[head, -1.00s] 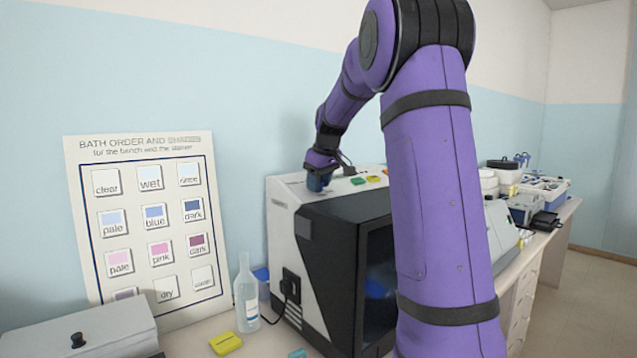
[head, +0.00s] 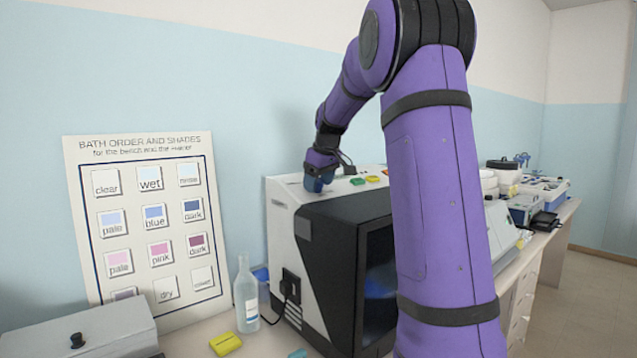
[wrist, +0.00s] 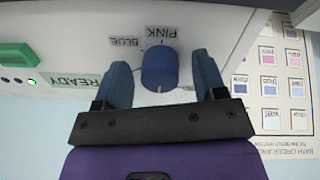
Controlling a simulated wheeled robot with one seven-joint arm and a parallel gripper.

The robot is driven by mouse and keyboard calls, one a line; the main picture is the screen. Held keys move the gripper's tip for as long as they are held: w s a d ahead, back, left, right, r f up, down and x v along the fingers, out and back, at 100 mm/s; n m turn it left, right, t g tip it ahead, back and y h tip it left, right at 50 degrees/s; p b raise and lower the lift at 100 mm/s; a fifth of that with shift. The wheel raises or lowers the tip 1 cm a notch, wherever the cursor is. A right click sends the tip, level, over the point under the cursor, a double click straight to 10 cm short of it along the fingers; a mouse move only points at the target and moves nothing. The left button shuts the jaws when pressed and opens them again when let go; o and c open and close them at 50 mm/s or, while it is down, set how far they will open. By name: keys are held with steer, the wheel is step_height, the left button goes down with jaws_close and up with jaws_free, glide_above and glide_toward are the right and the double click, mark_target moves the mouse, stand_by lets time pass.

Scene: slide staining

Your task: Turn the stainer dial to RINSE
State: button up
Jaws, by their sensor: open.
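The stainer (head: 345,230) is a white and black machine on the bench. Its blue dial (wrist: 159,68) shows in the wrist view, with the labels PINK (wrist: 163,32) and BLUE (wrist: 125,42) printed beside it, upside down in this view. No RINSE label shows. My gripper (wrist: 161,66) is open, with one blue finger on each side of the dial and a visible gap to each. In the head view my gripper (head: 319,183) is at the top of the stainer, and the dial is hidden behind it.
A green button (wrist: 16,55) and a READY label (wrist: 74,80) lie beside the dial. A bath chart (head: 145,215) leans on the wall. A clear bottle (head: 246,295) and a yellow block (head: 225,343) stand left of the stainer. More equipment stands to the right.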

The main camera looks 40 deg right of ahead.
steer(key=v, duration=1)
steer(key=shift+r, duration=0.3)
steer(key=s+a+f, duration=0.1)
steer(key=s+a, duration=0.5)
steer(key=a, duration=0.4)
steer(key=s+a+f, duration=0.2)
steer(key=s+a, duration=0.5)
steer(key=a, duration=0.2)
steer(key=s+a+f, duration=0.5)
steer(key=s, duration=0.2)
steer(key=s+a+f+m+t, duration=0.1)
steer(key=s+a+f, duration=0.4)
steer(key=s, duration=0.3)
steer(key=shift+s+f+m+y, duration=0.3)
steer(key=shift+f+y, duration=0.1)
steer(key=shift+f, duration=0.1)
steer(key=shift+d, duration=0.15)
